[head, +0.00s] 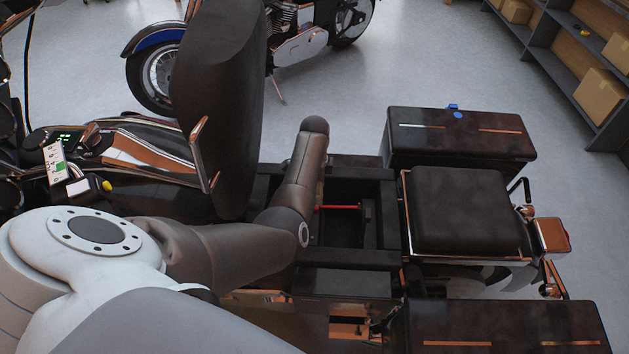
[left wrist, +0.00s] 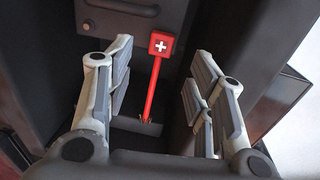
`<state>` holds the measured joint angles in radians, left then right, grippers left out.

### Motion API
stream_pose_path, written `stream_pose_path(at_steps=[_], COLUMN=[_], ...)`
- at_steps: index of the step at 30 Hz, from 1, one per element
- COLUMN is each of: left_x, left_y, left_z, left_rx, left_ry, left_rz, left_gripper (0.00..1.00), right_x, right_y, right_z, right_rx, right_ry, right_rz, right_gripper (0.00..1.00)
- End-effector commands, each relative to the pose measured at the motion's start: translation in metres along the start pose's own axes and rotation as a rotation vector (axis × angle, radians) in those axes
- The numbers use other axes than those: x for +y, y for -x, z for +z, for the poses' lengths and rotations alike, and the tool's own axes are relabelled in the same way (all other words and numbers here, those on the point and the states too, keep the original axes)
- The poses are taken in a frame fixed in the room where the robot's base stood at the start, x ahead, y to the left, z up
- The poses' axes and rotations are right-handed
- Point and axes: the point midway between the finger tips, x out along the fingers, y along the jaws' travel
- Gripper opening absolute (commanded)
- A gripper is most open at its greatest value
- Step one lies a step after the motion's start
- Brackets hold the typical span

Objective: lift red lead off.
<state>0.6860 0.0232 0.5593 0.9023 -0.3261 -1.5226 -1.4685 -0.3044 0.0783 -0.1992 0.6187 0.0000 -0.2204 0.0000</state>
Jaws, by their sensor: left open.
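The red lead (left wrist: 153,90) shows in the left wrist view as a red strip with a red square end marked with a white cross. It runs down to a dark ledge in a dark compartment. Part of it shows as a thin red bar (head: 337,207) in the motorcycle's open bay in the head view. My left gripper (left wrist: 163,62) is open, with one finger on each side of the red lead and gaps on both sides. In the head view my dark arm hides the gripper's fingers. My right gripper is not in view.
The raised seat (head: 222,90) stands upright left of the bay. A dark rear seat (head: 462,208) and side cases (head: 460,135) lie to the right. Another motorcycle (head: 160,75) stands behind. Shelves with boxes (head: 601,96) are at the far right.

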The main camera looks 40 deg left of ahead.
Motion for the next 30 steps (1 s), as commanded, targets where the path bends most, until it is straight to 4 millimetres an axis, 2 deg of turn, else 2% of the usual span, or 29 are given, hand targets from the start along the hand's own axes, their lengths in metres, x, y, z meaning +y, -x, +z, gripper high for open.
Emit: stream_pose_path(at_steps=[1, 4, 10, 15, 24, 30], left_x=[0.0, 0.0, 0.0, -0.001, -0.001, -0.001], left_y=[-0.013, -0.031, -0.057, -0.066, -0.067, -0.067], left_z=[0.0, 0.001, 0.001, 0.001, 0.001, 0.001], left_rx=[0.0, -0.001, -0.001, -0.001, -0.001, -0.001], left_ry=[0.001, 0.001, 0.001, 0.002, 0.002, 0.002], left_rz=[0.003, 0.001, 0.0, -0.002, -0.003, -0.002], left_gripper=[0.49, 0.49, 0.49, 0.49, 0.49, 0.25], right_x=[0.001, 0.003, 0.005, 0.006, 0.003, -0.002], right_y=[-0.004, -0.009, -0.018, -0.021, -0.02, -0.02], right_z=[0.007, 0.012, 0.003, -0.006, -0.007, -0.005], right_rx=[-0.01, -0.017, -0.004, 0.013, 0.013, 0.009], right_ry=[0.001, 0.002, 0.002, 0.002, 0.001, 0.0], right_rz=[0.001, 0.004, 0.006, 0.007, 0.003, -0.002], right_gripper=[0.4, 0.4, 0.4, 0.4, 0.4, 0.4])
